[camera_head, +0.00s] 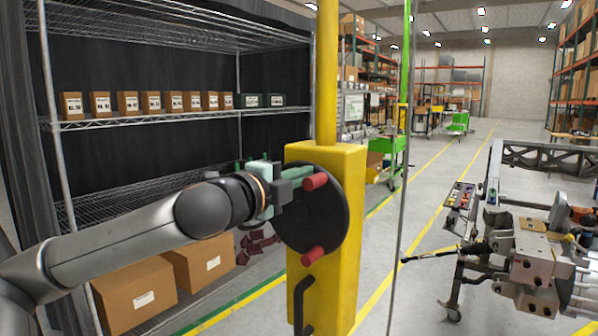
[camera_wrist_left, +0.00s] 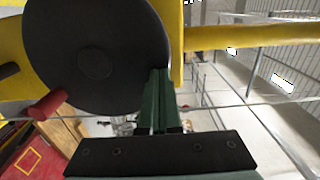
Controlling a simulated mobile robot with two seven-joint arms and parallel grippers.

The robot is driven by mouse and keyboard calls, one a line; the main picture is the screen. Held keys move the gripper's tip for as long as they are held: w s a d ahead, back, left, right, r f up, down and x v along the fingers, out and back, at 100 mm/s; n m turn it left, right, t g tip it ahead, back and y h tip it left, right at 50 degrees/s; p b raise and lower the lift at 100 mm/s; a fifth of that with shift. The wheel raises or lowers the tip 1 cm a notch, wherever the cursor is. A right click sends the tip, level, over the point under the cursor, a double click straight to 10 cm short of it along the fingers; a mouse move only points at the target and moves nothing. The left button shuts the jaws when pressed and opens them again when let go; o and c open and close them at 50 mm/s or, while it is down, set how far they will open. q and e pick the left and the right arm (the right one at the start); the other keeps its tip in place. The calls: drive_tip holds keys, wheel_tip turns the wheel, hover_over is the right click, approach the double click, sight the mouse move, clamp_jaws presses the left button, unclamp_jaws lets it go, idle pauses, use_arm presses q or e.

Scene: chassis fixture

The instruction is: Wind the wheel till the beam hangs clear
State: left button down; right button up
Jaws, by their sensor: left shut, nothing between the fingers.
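The wheel (camera_head: 318,222) is a dark disc on the side of a yellow post, with red handles at its upper part (camera_head: 315,181) and lower part (camera_head: 313,255). My left gripper (camera_head: 293,181) is at the wheel's upper left edge, close to the upper handle; I cannot tell whether they touch. In the left wrist view its green fingers (camera_wrist_left: 159,80) are together and empty, overlapping the rim of the wheel (camera_wrist_left: 95,60). One red handle (camera_wrist_left: 47,104) stands apart, to their left. A grey truss-like beam (camera_head: 528,156) shows at the right; its support is unclear. My right gripper is out of view.
The yellow post (camera_head: 348,290) stands in front of a wire shelf (camera_head: 180,124) with small boxes. Larger cartons (camera_head: 135,295) sit low at the left. Machinery (camera_head: 535,265) stands at the right, and a thin vertical cable (camera_head: 398,200) hangs between. Open floor lies beyond.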

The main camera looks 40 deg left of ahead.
sight(309, 189)
use_arm(q)
drive_tip(key=shift+w+d+f+p, duration=0.1)
drive_tip(key=shift+d+f+p, duration=0.15)
drive_tip(key=shift+d+p, duration=0.25)
drive_tip(key=shift+d+f+p, duration=0.2)
drive_tip(key=shift+d+p, duration=0.2)
drive_tip(key=shift+d, duration=0.05)
drive_tip(key=shift+d+f, duration=0.3)
drive_tip(key=shift+d, duration=0.25)
